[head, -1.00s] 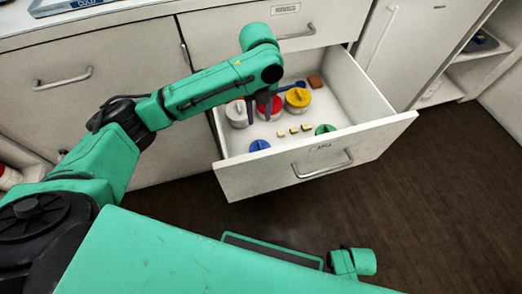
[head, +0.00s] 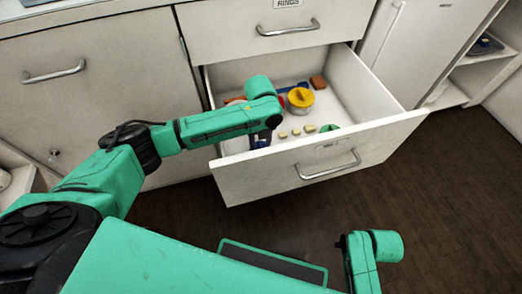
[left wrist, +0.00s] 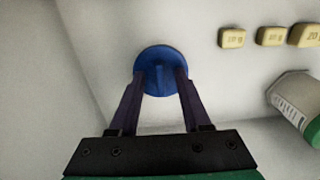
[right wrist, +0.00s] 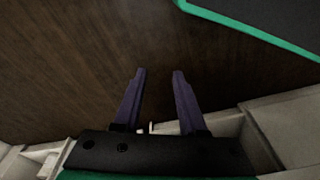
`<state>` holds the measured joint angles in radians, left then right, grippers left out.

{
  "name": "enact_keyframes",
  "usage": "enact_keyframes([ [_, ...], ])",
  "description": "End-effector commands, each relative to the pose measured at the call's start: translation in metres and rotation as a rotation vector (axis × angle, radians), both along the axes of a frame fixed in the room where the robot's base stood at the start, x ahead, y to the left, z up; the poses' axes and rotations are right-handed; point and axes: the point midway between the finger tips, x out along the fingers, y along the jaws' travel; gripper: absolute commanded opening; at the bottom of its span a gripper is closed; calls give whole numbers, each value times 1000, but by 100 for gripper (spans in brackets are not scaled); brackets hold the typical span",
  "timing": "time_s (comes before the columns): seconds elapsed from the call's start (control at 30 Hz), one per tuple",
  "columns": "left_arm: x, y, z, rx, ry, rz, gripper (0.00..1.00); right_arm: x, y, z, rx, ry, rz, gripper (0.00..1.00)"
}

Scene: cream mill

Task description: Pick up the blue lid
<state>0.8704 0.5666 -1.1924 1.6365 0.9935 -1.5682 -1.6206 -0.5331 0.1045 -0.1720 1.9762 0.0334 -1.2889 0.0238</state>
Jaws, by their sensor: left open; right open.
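The blue lid (left wrist: 160,62) is a round disc with a raised ridge across its top, lying on the drawer floor in the left wrist view. My left gripper (left wrist: 156,76) is open, its two fingertips at the near left and right parts of the lid, with the ridge between them. I cannot tell whether the fingers touch it. In the head view, my left gripper (head: 262,140) is down in the open drawer's front left part and mostly hides the lid. My right gripper (right wrist: 158,74) is open and empty above the dark floor.
The open drawer (head: 320,168) also holds a yellow-lidded jar (head: 300,98), several small yellowish blocks (left wrist: 232,38), a brown block (head: 318,82) and a green-lidded jar (left wrist: 296,104). The drawer's front wall is close to my left gripper. A red item is partly hidden by my arm.

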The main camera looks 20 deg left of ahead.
Motion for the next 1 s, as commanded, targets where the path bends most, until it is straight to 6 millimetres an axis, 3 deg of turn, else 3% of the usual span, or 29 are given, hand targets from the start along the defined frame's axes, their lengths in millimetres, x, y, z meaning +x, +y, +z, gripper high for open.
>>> enact_keyframes([
  [0.07,0,0,1,0,0,0,48,0,0,0,0,0,0,41],
  [0.1,0,0,1,0,0,0,32,0,0,0,0,0,0,41],
  [0.2,0,0,1,0,0,0,0,0,0,0,0,-1,0,41],
  [0.53,0,0,2,0,0,0,0,0,0,0,0,-2,0,41],
  [0.67,1,0,11,-1,-2,-1,0,1,0,-1,0,-7,-2,41],
  [0.77,1,0,31,-1,-4,-1,0,-5,-4,-17,-9,9,-7,41],
  [1.0,1,0,123,-1,-6,-1,0,-29,-19,-66,-35,23,-20,41],
])
